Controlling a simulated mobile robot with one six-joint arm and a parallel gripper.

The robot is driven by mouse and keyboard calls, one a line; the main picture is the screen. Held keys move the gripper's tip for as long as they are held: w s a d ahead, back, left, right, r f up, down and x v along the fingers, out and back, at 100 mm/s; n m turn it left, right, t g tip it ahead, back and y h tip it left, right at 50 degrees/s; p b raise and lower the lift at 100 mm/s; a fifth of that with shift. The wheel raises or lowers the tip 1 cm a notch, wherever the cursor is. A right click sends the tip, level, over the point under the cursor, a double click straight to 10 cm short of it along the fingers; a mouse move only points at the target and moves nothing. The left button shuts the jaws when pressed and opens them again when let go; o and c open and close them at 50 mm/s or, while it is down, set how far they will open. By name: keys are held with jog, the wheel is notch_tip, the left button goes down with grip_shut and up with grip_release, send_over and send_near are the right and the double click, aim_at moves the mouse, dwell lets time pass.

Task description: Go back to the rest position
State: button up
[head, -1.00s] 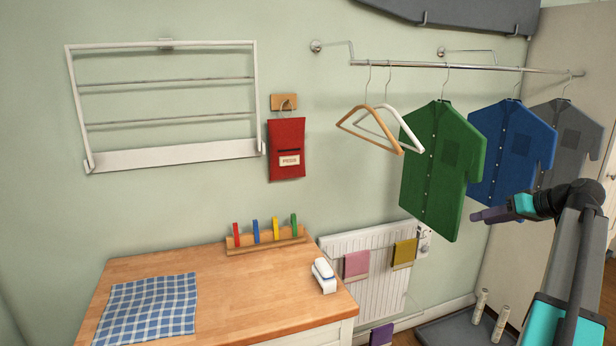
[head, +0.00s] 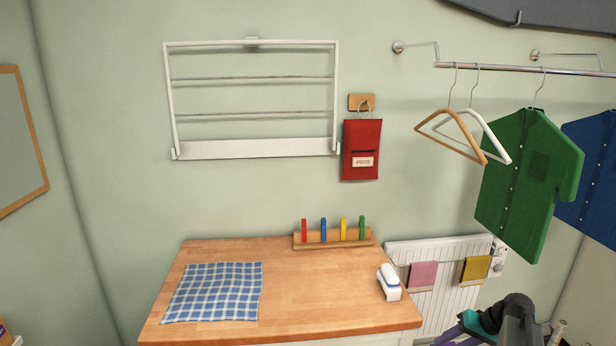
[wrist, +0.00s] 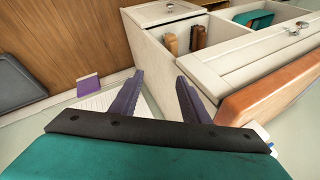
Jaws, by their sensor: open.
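My arm shows at the bottom right of the head view, folded low in front of the radiator; its fingertips are not clear there. In the wrist view my gripper (wrist: 157,82) has its two purple fingers apart, with nothing between them. Beyond the fingers are the side of a pale cabinet and a patch of light floor or wall. No held object is visible.
The wooden counter (head: 350,295) bears a checked cloth (head: 213,291), a peg rack (head: 334,238) and a white iron-like object (head: 389,282). The radiator (head: 440,250) stands beside it. A green shirt (head: 528,180) hangs above. An open compartment (wrist: 190,45) shows in the wrist view.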

jog(key=s+a+f+g+h, duration=0.1)
jog(key=s+a+f+g, duration=0.2)
jog(key=s+a+f, duration=0.55)
jog(key=s+a+f+g, duration=0.2)
jog(key=s+a+f, duration=0.3)
jog(key=a+f, duration=0.65)
jog(key=s+a+f+n+g+h, duration=0.1)
jog(key=s+a+f, duration=0.1)
jog(key=s+f, duration=0.2)
jog(key=s+a+f+n+g+h, duration=0.1)
jog(key=s+f, duration=0.3)
jog(key=s, duration=0.7)
jog(key=s+a+f+g+h, duration=0.1)
jog(key=s+a+f+g, duration=0.1)
jog(key=s+a+f, duration=0.2)
jog(key=s, duration=0.3)
jog(key=shift+s+n+g+h, duration=0.35)
jog(key=shift+n+g+h, duration=0.05)
jog(key=shift+a, duration=0.1)
jog(key=shift+c, duration=1.4)
jog(key=shift+r, duration=0.1)
